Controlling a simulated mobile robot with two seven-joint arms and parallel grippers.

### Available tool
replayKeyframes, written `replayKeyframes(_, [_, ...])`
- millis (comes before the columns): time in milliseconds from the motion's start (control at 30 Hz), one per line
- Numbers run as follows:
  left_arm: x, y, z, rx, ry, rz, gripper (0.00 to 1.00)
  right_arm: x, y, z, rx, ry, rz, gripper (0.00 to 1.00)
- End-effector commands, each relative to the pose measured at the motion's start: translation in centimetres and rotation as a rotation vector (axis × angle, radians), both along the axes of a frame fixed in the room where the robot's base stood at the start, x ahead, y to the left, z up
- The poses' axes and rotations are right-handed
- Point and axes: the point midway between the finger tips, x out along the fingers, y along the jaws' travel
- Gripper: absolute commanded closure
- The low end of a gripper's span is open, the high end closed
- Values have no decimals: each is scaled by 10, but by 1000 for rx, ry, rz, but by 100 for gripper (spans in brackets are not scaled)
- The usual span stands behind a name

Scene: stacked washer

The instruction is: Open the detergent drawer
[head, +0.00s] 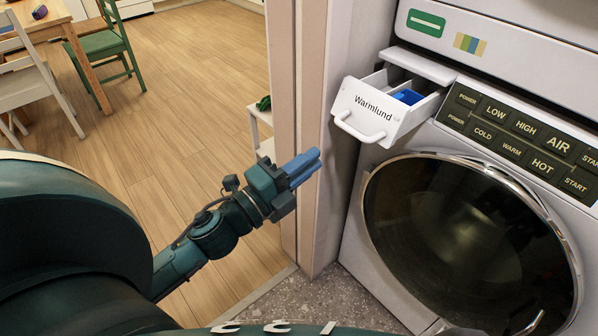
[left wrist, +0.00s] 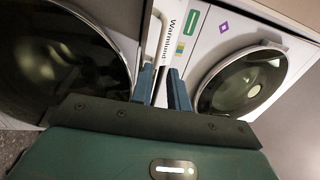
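The white detergent drawer (head: 375,112), labelled "Warmlund", stands pulled out of the washer's front, with a blue insert (head: 407,97) showing inside. Its curved white handle (head: 360,129) is on the drawer front. My left gripper (head: 312,162) is to the left of the handle and a little lower in the head view, apart from it. In the left wrist view, its two blue fingers (left wrist: 162,88) are apart with nothing between them, and the drawer front (left wrist: 172,45) and handle (left wrist: 154,35) show beyond the tips. My right gripper is not in view.
The round washer door (head: 470,235) is below the drawer, and a button panel (head: 525,135) is to its right. A door frame (head: 300,110) stands behind my left gripper. A green chair (head: 105,45) and open wooden floor lie at left.

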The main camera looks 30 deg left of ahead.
Motion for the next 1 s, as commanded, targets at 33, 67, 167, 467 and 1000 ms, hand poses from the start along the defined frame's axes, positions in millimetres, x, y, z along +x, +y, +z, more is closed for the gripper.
replayKeyframes(33, [-6, 2, -3, -2, 2, 2, 83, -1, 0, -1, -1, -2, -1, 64])
replayKeyframes(67, [-8, 3, -3, -2, 2, 2, 83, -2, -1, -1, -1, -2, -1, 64])
replayKeyframes(167, [-14, 5, -3, -1, 0, 1, 83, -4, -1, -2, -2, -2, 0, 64])
replayKeyframes(467, [-17, 6, -3, 0, -1, 0, 83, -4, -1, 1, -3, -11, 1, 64])
replayKeyframes(1000, [-37, -5, -45, -434, 264, 36, 83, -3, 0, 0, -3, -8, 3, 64])
